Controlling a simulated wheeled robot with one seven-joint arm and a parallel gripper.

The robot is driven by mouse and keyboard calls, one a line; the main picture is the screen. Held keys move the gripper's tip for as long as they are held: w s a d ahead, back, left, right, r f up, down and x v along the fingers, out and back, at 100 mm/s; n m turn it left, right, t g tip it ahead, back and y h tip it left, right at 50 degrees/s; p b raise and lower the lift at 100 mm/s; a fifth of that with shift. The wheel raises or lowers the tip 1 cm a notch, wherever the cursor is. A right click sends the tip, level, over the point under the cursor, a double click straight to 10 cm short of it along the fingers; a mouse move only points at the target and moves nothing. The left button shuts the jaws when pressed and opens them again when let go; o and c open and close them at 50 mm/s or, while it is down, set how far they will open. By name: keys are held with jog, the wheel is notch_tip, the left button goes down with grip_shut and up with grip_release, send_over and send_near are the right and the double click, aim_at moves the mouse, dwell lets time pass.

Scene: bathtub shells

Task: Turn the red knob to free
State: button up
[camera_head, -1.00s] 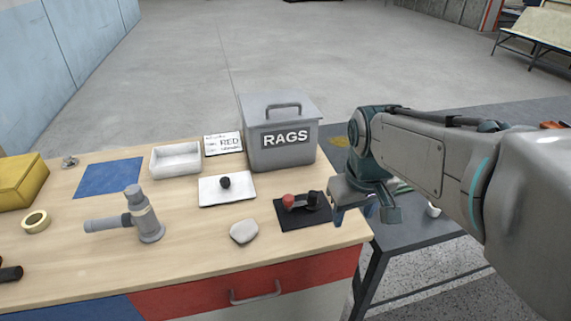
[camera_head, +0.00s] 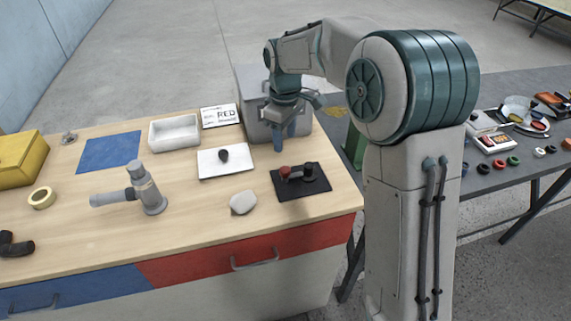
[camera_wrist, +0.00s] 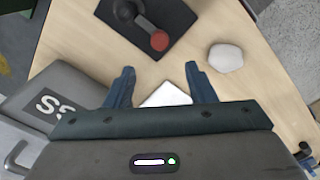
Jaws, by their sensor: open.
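The red knob (camera_head: 285,172) sits at the left end of a dark lever on a black plate (camera_head: 301,189) near the table's right edge. In the wrist view the red knob (camera_wrist: 159,41) is at the top, beyond the fingertips, with the black plate (camera_wrist: 178,22) under it. My gripper (camera_head: 291,133) points down in front of the grey rags bin, behind the black plate in the head view. Its two blue fingers (camera_wrist: 160,72) are apart with nothing between them. The gripper does not touch the knob. I cannot read any marking for free.
The grey rags bin (camera_head: 249,84) stands close beside my gripper. A white plate with a black knob (camera_head: 224,154), a pale stone (camera_head: 243,202), a grey pipe fitting (camera_head: 146,190) and a white tray (camera_head: 174,132) lie to the left.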

aim_at(285, 169)
notch_tip(285, 169, down, 11)
jog(key=shift+p, duration=0.6)
jog(key=c, duration=1)
